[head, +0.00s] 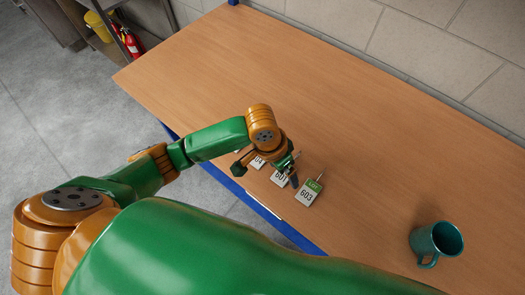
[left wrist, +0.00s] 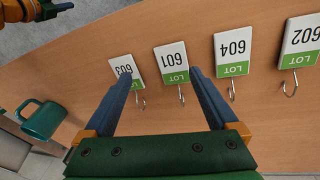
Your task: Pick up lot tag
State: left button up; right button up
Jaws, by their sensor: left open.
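Several white lot tags with green LOT bands and metal hooks lie in a row on the wooden table. In the left wrist view they are tag 603 (left wrist: 122,68), tag 601 (left wrist: 171,57), tag 604 (left wrist: 233,47) and tag 602 (left wrist: 302,36). Tags 603 (head: 308,195) and 601 (head: 279,178) also show in the head view; 604 (head: 257,163) is partly hidden by my gripper. My left gripper (left wrist: 160,74) is open and empty above the row, tag 601 between its fingertips, one finger overlapping 603. Part of my right gripper (left wrist: 40,10) shows at the left wrist view's top-left corner.
A teal mug (head: 427,242) stands at the right of the table (head: 300,80), well apart from the tags. The table behind the tags is clear up to the block wall (head: 410,45). A red fire extinguisher (head: 132,43) and yellow bucket (head: 98,26) are beyond the table's left end.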

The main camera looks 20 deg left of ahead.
pick_arm(q)
jog(key=w+a+r+y, duration=0.1)
jog(key=a, duration=0.1)
jog(key=w+a+n+y, duration=0.1)
jog(key=w+a, duration=0.1)
jog(key=a, duration=0.1)
jog(key=w+a+r+n, duration=0.1)
jog(key=w+a, duration=0.1)
jog(key=shift+a+r+g+y, duration=0.15)
jog(key=shift+r+g+y, duration=0.15)
jog(key=shift+g+y, duration=0.1)
jog(key=shift+w+a+f, duration=0.1)
jog(key=shift+a, duration=0.15)
jog(key=f, duration=0.4)
jog(key=f+p, duration=0.1)
jog(key=shift+s+a+f, duration=0.1)
jog(key=shift+s+f, duration=0.25)
jog(key=shift+f, duration=0.05)
jog(key=shift+w+f, duration=0.1)
jog(key=shift+f, duration=0.3)
jog(key=shift+r, duration=0.1)
jog(key=c, duration=1.4)
